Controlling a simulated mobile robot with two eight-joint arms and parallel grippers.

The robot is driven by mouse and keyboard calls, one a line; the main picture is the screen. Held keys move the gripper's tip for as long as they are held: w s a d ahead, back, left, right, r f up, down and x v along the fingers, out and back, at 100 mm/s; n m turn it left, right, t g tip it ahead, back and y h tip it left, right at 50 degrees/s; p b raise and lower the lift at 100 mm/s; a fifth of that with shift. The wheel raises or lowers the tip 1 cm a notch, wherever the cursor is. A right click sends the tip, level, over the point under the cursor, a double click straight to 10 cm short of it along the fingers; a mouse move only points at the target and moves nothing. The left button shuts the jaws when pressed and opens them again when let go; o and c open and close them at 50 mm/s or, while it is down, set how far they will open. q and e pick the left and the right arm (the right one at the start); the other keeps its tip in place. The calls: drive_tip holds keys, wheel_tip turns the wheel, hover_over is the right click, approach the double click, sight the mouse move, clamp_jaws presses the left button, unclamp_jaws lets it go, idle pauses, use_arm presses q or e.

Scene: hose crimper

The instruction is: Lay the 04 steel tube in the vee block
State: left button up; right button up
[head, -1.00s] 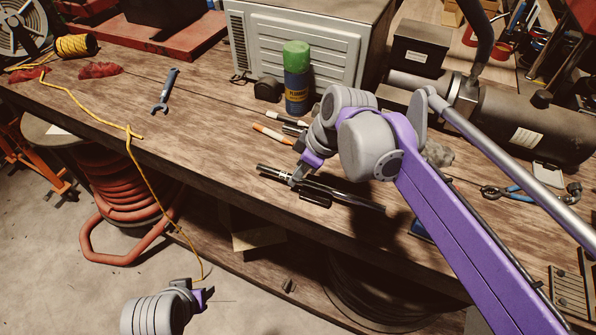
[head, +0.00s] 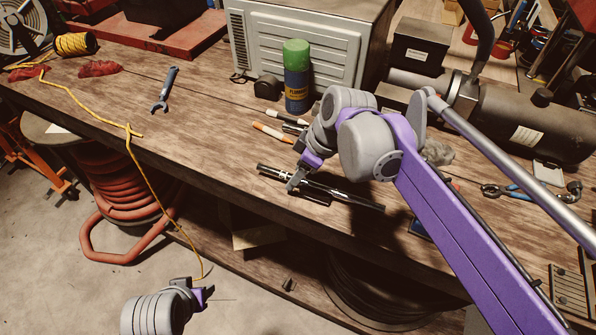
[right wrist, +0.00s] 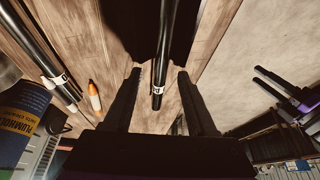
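A dark, shiny tube (head: 345,194) lies on the bench near its front edge in the head view. In the right wrist view the tube (right wrist: 161,55) runs between my fingers, with a pale label band near its end; I cannot read the label surely. My right gripper (head: 293,184) is over the tube. In the right wrist view its fingers (right wrist: 159,75) are apart, with a gap on each side of the tube. A second banded tube (right wrist: 45,68) lies to the left there. My left gripper (head: 206,297) hangs low, away from the bench; its opening is unclear. I cannot identify the vee block.
A blue can with a green cap (head: 297,77) and an orange-and-white marker (head: 272,133) are behind the tube. A grey machine (head: 300,45) stands at the back. A wrench (head: 165,90) and yellow cord (head: 85,110) lie left; the bench between is clear.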

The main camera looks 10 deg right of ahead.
sight(315, 184)
drive_tip(key=p+v, duration=0.1)
drive_tip(key=v, duration=1)
drive_tip(key=shift+f, duration=0.15)
